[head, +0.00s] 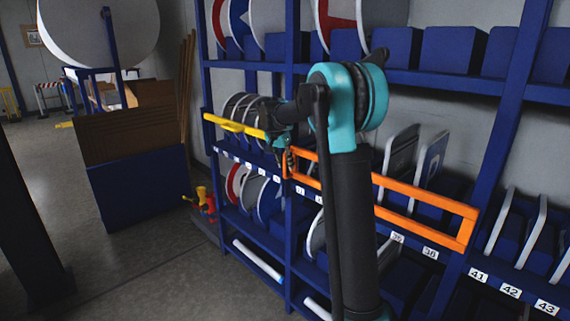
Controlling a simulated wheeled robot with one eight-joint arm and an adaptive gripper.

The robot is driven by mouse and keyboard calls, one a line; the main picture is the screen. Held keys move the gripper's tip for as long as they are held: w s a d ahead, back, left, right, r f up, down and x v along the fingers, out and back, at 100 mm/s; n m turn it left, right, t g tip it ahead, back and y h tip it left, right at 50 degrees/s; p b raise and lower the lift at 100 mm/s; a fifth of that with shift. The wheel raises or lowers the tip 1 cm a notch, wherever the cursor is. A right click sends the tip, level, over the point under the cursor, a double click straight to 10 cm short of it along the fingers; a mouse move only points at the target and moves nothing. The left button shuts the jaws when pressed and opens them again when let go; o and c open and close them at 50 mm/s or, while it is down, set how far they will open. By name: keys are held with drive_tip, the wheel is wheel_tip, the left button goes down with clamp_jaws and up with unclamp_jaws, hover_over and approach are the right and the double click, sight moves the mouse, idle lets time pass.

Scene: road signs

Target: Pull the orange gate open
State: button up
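The orange gate (445,228) is a long flat frame across the front of the blue shelf rack. It runs from the rack's middle post down to the right, in front of slots 37 and 38. My arm reaches up in front of it and hides part of its length. My gripper (288,158) is at the gate's left end, close to the middle post. I cannot tell whether it touches the gate. Its fingers are small and dark, so whether they are open or shut does not show.
A yellow gate (235,126) crosses the rack to the left. The blue rack (500,110) holds several round and rectangular signs. A blue bin with cardboard sheets (140,190) stands at left, near a small red and yellow object (206,203). The grey floor (150,265) at front left is clear.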

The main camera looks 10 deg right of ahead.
clamp_jaws()
